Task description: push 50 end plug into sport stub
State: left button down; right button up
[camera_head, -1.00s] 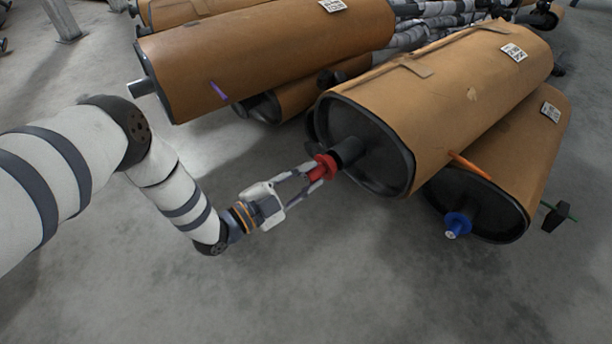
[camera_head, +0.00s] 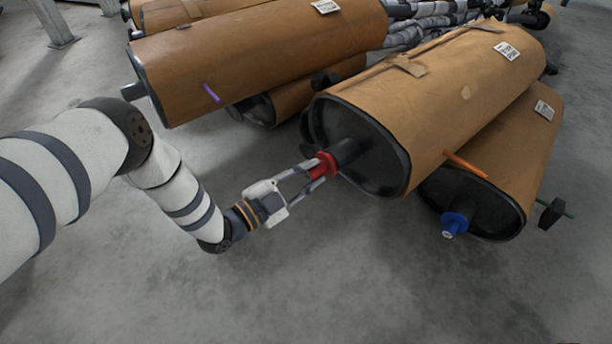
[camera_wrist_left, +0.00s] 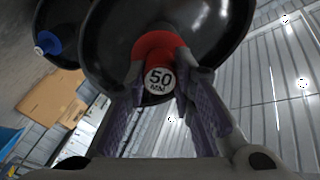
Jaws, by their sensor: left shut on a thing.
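The red 50 end plug (camera_head: 323,165) is held between the fingers of my left gripper (camera_head: 316,172). It sits at the mouth of the dark sport stub (camera_head: 348,152), which sticks out of the black end of a brown-wrapped muffler (camera_head: 430,100). How deep the plug is in the stub I cannot tell. In the left wrist view the plug's white "50 MM" face (camera_wrist_left: 160,80) points at the camera, with its red flange against the muffler end; the stub is hidden behind it. My right gripper is not in view.
A blue plug (camera_head: 454,223) is on the lower muffler at right, and also shows in the left wrist view (camera_wrist_left: 46,43). The floor in front is clear.

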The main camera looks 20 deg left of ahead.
pick_arm(q)
jog(key=shift+w+d, duration=0.25)
jog(key=shift+w, duration=0.15)
jog(key=c, duration=1.3)
grip_release()
jog(key=v, duration=1.2)
